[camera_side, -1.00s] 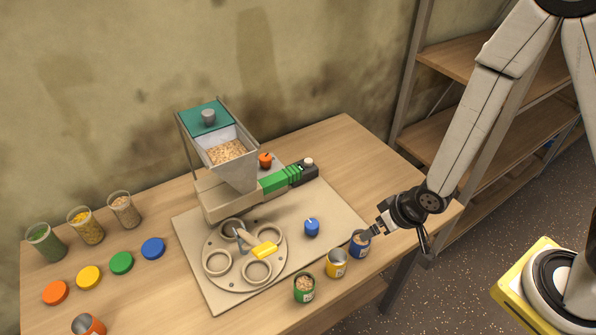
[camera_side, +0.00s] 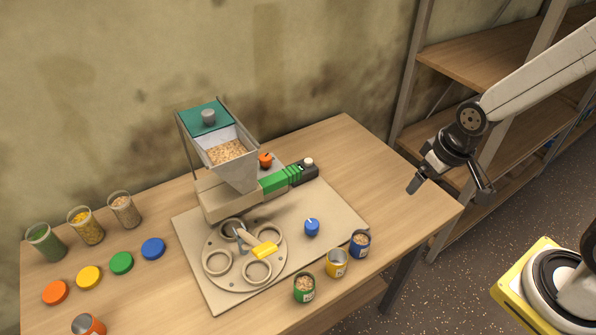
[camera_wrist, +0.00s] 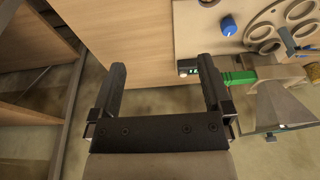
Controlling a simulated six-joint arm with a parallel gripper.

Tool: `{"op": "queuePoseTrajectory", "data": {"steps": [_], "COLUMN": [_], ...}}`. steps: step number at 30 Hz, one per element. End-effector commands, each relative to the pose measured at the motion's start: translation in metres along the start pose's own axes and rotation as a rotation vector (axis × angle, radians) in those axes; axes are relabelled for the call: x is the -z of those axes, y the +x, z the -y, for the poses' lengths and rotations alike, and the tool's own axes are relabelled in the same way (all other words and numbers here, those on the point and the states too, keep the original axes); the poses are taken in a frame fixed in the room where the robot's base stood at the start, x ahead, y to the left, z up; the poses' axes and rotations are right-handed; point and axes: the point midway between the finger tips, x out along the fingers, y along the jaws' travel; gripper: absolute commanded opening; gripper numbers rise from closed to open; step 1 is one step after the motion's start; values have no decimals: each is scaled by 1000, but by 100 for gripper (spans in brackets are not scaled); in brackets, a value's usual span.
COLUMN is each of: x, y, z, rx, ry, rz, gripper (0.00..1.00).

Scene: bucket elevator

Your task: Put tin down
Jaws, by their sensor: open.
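A blue tin (camera_side: 360,243) with tan contents stands upright on the table near its front right edge. A yellow tin (camera_side: 336,262) stands just left of it, and a green tin (camera_side: 304,287) with tan contents stands further left. An orange tin (camera_side: 88,325) is at the lower left, cut off by the picture edge. My gripper (camera_side: 413,188) is above the right part of the table, apart from the tins. In the wrist view my gripper (camera_wrist: 160,85) has its two fingers wide apart with nothing between them.
The hopper machine (camera_side: 228,165) sits on a beige plate (camera_side: 330,208) with a ring-holder disc (camera_side: 236,280) and a blue knob (camera_side: 312,227). Several jars and coloured lids (camera_side: 122,263) are at left. Shelves (camera_side: 450,60) stand behind at right. The table's right end is clear.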

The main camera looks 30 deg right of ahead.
Motion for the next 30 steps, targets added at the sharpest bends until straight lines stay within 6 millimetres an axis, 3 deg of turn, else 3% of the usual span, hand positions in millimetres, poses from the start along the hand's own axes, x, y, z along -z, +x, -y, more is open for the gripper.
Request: {"op": "queuePoseTrajectory", "data": {"steps": [4, 20, 26, 30], "x": [-2, 20, 33, 40], "y": [-8, 19, 41, 62], "z": [-4, 5, 21, 43], "rx": [-3, -44, -38, -3], "ry": [2, -214, -378, -536], "rz": [9, -39, -77, -111], "gripper": [100, 100, 100, 100]}}
